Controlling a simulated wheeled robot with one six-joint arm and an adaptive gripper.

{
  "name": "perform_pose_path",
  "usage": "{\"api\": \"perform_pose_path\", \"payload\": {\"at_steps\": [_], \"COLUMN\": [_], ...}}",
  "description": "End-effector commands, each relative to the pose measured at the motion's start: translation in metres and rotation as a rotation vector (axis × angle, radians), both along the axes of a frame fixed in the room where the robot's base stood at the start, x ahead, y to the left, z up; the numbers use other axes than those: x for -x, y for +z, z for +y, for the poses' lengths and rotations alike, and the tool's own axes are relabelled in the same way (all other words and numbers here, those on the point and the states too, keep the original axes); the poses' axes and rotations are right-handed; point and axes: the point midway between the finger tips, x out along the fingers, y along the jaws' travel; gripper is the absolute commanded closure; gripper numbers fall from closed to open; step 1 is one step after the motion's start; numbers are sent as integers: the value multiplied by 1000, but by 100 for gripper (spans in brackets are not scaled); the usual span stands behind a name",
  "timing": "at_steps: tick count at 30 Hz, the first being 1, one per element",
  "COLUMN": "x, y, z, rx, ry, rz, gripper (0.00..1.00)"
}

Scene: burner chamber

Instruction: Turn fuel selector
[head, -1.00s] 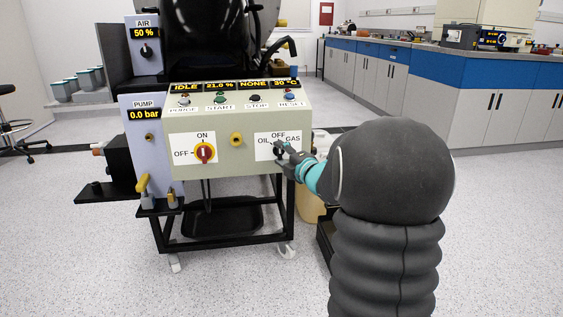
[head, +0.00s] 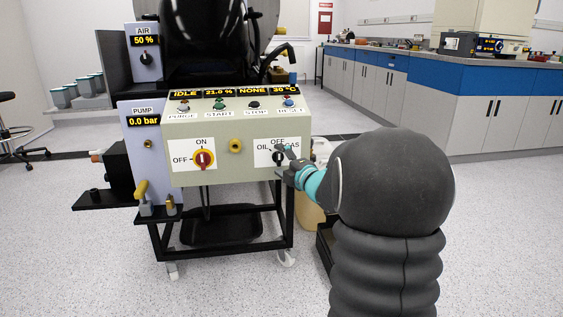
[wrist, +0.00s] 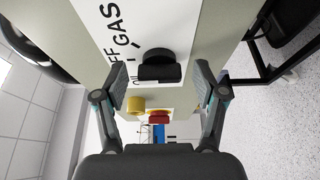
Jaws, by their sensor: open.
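The fuel selector is a black knob (head: 278,157) on a white plate marked OFF, OIL and GAS, at the right of the sloped panel's front. In the wrist view the knob (wrist: 160,66) appears between my fingertips, with dark fingers apart on both sides. My gripper (head: 286,158) is open at the knob in the head view and covers part of it and its plate. My gripper (wrist: 160,78) also shows open in the wrist view. I cannot tell which mark the knob points to, or whether a finger touches it. The fuel display (head: 253,93) reads NONE.
A red and yellow main switch (head: 203,160) with its handle upright at ON and a yellow round fitting (head: 235,146) sit left of the selector. Buttons (head: 254,105) line the panel top. A pale canister (head: 309,214) stands below right. Blue-topped cabinets (head: 440,85) stand behind.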

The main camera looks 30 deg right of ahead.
Motion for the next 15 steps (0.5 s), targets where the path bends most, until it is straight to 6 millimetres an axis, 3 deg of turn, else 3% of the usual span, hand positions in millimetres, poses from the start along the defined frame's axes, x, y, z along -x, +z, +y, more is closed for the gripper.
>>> {"api": "perform_pose_path", "payload": {"at_steps": [7,15], "x": [13,64], "y": [1,1], "z": [-2,-9], "rx": [1,1], "ry": [-2,-5], "rz": [-1,-1], "gripper": [29,29]}}
